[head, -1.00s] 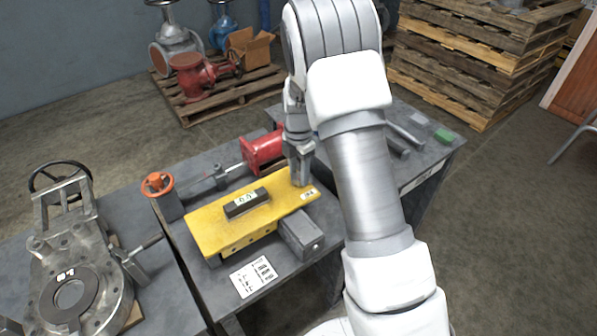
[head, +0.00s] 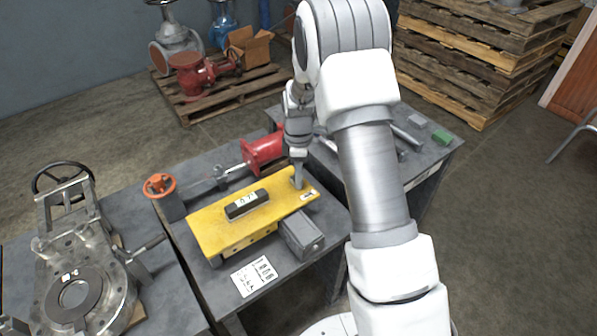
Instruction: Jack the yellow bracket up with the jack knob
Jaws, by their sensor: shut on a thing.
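The yellow bracket (head: 213,231) lies on the grey workbench, with a dark block (head: 246,204) bearing a white display on top. The display's digits are too small to read surely. My gripper (head: 297,182) points down at the bracket's far right end. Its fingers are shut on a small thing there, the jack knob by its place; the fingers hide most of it. A grey block (head: 302,233) sits at the bracket's near right side. Any gap under the bracket is too small to judge.
A printed white card (head: 254,276) lies in front. A metal valve body (head: 75,290) fills the left bench. My arm covers the bench's right side.

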